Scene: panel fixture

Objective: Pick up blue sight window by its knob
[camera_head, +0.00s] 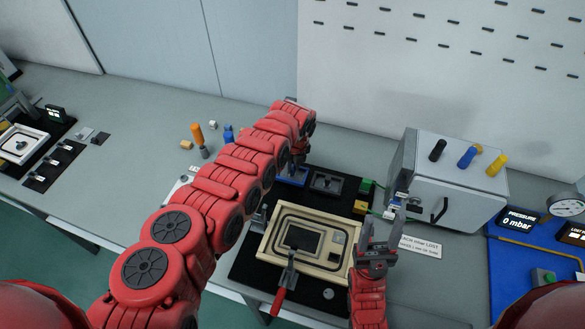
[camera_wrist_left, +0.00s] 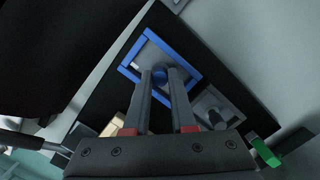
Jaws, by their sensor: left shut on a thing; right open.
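The blue sight window (camera_head: 291,178) is a blue-framed panel on the black mat, partly hidden behind my left arm in the head view. My left gripper (camera_wrist_left: 160,77) is shut on that knob. I cannot tell whether the window is raised off its place. My right gripper (camera_head: 383,224) is open and empty, to the right of the beige panel fixture.
A grey window with a knob (camera_head: 327,184) lies right beside the blue one. The beige fixture (camera_head: 262,250) with a red-handled clamp (camera_head: 279,300) is in front.

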